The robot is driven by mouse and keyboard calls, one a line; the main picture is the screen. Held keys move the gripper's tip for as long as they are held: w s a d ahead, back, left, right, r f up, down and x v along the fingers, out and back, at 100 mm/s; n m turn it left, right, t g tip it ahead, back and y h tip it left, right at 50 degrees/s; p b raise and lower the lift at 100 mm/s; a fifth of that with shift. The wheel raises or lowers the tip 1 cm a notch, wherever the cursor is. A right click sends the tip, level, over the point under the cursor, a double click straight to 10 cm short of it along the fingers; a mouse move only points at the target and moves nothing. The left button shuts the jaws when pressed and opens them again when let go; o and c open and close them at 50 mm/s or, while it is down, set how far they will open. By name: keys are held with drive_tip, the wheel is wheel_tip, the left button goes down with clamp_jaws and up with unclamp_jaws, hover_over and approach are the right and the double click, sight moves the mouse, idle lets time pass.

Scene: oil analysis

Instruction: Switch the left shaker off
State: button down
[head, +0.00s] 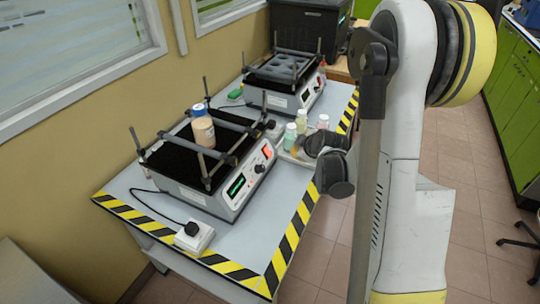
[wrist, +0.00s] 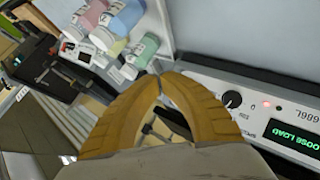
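The left shaker (head: 216,190) stands on the near part of the table in the head view, with a bottle of brown liquid with a blue cap (head: 203,128) on its black platform. Its front panel has a lit green display (head: 236,186), a dark knob (head: 258,168) and a red switch (head: 266,152). In the wrist view its panel shows the knob (wrist: 232,99), a small red light (wrist: 266,104) and a green display (wrist: 292,143) reading "OOSE LOAD". My gripper (wrist: 160,82) has its tan fingertips together with nothing between them, beside the panel. I cannot make out the red switch in the wrist view.
The right shaker (head: 290,80) stands farther back. Several small capped bottles (head: 301,121) stand near my gripper, also in the wrist view (wrist: 126,17). A power socket box (head: 195,236) sits at the table's front. Striped tape (head: 286,240) edges the table; floor lies to the right.

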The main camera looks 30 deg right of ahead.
drive_tip(key=w+a+f+b, duration=0.3)
drive_tip(key=w+a+f, duration=0.1)
drive_tip(key=w, duration=0.1)
drive_tip(key=shift+w+f, duration=0.2)
drive_tip(key=shift+f, duration=0.1)
drive_tip(key=shift+a, duration=0.1)
idle(1.3)
drive_tip(key=shift+w+a+f, duration=0.2)
drive_tip(key=shift+w+f, duration=0.05)
drive_tip(key=shift+w+a+f, duration=0.15)
drive_tip(key=shift+w+f, duration=0.05)
idle(0.8)
drive_tip(key=shift+s+d+r, duration=0.4)
drive_tip(key=shift+s+r, duration=0.05)
drive_tip(key=shift+s, duration=0.05)
idle(0.3)
drive_tip(key=shift+s+d+r+p, duration=0.35)
drive_tip(key=shift+s+d+r, duration=0.3)
drive_tip(key=shift+s+r, duration=0.15)
drive_tip(key=shift+s+d+r+p, duration=0.3)
drive_tip(key=shift+s+d+r, duration=0.35)
drive_tip(key=shift+s, duration=0.15)
drive_tip(key=shift+a, duration=0.1)
